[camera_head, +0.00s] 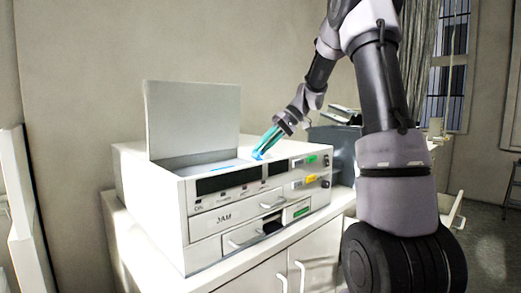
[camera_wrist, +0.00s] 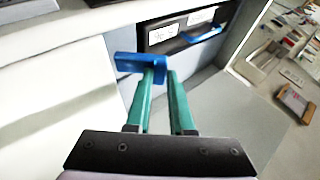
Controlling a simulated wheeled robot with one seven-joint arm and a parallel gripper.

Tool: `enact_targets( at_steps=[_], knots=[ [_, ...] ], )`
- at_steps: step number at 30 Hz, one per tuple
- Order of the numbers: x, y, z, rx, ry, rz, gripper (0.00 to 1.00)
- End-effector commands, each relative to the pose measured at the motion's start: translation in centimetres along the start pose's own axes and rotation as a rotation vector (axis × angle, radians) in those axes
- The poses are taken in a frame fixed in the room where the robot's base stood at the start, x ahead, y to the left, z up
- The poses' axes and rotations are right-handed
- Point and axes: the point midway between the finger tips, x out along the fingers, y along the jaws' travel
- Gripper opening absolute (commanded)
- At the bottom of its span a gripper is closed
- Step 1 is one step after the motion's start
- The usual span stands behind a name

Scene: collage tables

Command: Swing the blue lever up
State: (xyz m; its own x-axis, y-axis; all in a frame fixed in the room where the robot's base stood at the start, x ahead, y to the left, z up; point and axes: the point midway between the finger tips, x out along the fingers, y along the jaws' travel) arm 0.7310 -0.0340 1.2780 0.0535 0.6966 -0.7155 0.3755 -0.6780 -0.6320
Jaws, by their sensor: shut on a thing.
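The blue lever (camera_wrist: 138,63) lies at my fingertips in the wrist view, its wide flat end reaching left past the fingers. In the head view a small blue part of it (camera_head: 257,155) shows at the top front edge of the white machine (camera_head: 150,185). My gripper (camera_wrist: 163,72) has two teal fingers close together, shut on the lever. In the head view my gripper (camera_head: 262,149) comes down from the upper right onto the machine's top. The lever's hinge is hidden.
The machine has a raised lid (camera_head: 192,118) to the left and stands on a white cabinet (camera_head: 300,262). A partly open drawer (camera_head: 268,227) shows on its front. A second blue piece (camera_wrist: 204,35) sits by white labels in the wrist view. A dark grey box (camera_head: 338,145) stands behind.

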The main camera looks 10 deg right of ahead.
Motion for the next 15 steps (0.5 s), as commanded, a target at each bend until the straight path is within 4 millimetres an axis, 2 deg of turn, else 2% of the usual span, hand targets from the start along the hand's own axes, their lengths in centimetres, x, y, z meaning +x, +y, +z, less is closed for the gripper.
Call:
enact_targets(
  at_steps=[6, 15],
  knots=[
    [-0.46, 0.52, -0.17, 0.037, 0.000, -0.084, 0.00],
    [-0.62, 0.64, -0.24, 0.051, -0.001, -0.122, 0.00]
  ],
)
